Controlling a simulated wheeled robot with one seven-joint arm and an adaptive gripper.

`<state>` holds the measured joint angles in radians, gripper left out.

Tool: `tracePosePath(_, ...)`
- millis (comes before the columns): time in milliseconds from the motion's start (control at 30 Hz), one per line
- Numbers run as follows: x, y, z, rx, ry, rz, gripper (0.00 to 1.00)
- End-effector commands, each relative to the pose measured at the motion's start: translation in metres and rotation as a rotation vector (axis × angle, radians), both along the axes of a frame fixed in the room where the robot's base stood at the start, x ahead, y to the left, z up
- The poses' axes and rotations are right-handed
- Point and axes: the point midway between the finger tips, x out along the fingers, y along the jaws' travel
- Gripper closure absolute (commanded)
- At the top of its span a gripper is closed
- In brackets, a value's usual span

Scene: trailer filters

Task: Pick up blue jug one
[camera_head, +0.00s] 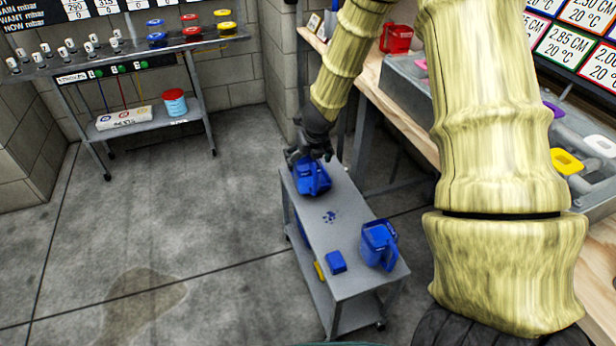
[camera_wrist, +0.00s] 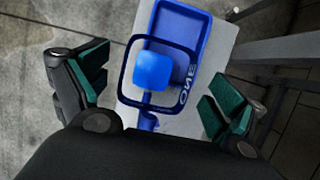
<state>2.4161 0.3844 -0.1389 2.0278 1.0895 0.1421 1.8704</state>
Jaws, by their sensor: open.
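Blue jug one (camera_head: 312,180) stands at the far end of the grey cart's top (camera_head: 345,240). My gripper (camera_head: 312,152) is directly over the jug in the head view. In the wrist view my gripper (camera_wrist: 155,92) is open, its green-padded fingers on either side of the handle, with visible gaps between them and the jug. Whether any part touches the jug cannot be told.
A second blue jug (camera_head: 379,246) and a small blue block (camera_head: 336,262) stand at the cart's near end. A wooden bench (camera_head: 372,75) with a grey sink runs along the right. A red jug (camera_head: 396,38) is on it. The floor left of the cart is clear.

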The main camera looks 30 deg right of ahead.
Motion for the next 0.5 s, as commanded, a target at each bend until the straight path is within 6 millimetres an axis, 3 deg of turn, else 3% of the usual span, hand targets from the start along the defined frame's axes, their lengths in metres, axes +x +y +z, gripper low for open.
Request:
tracePosePath(33,0.002,0.001,-0.011,0.001,0.001,0.0,0.05)
tracePosePath(133,0.007,-0.001,-0.02,0.0,0.0,0.0,0.05)
tracePosePath(400,0.009,-0.001,-0.024,0.0,0.0,0.0,0.05)
tracePosePath(433,0.009,-0.001,-0.024,0.0,0.0,0.0,0.07)
tracePosePath(500,0.009,-0.001,-0.024,0.0,0.0,0.0,0.2)
